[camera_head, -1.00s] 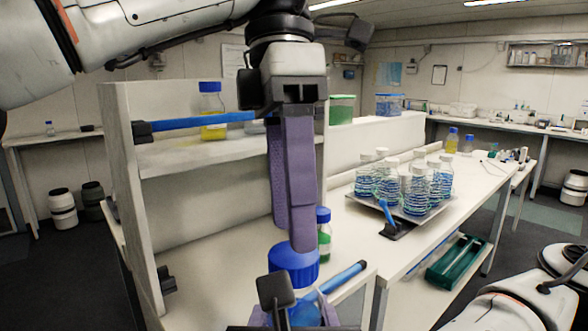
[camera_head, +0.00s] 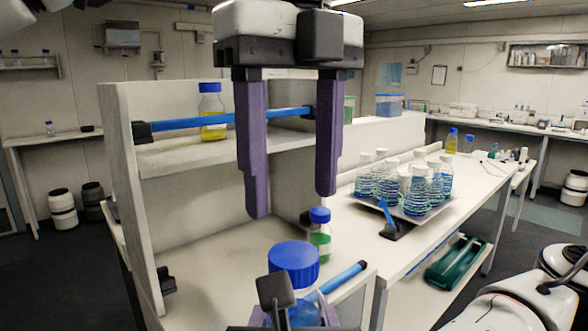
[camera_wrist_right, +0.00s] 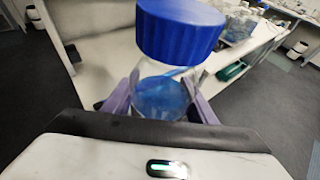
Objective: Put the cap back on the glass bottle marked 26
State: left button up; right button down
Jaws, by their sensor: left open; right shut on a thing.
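A glass bottle with blue liquid (camera_head: 303,314) is held upright by my right gripper, low in the head view; it also shows in the right wrist view (camera_wrist_right: 163,97). A blue cap (camera_head: 293,262) sits on the bottle's mouth, also in the right wrist view (camera_wrist_right: 180,30). Whether it is fully tight I cannot tell. My right gripper (camera_wrist_right: 163,100) is shut around the bottle, a finger on each side. My left gripper (camera_head: 292,206) is open and empty above the cap, its fingers pointing down and apart from it. No number 26 is readable.
A small green-liquid bottle (camera_head: 320,240) stands on the bench just behind the cap. A yellow-liquid bottle (camera_head: 211,120) stands on the shelf (camera_head: 175,156) behind a blue rail. A tray (camera_head: 414,213) of several white-capped bottles is on the right bench. Air above the cap is clear up to my left fingers.

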aim_at(294, 253)
pick_arm(q)
jog(key=shift+n, duration=0.4)
jog(key=shift+f, duration=3.95)
jog(key=shift+c, duration=0.2)
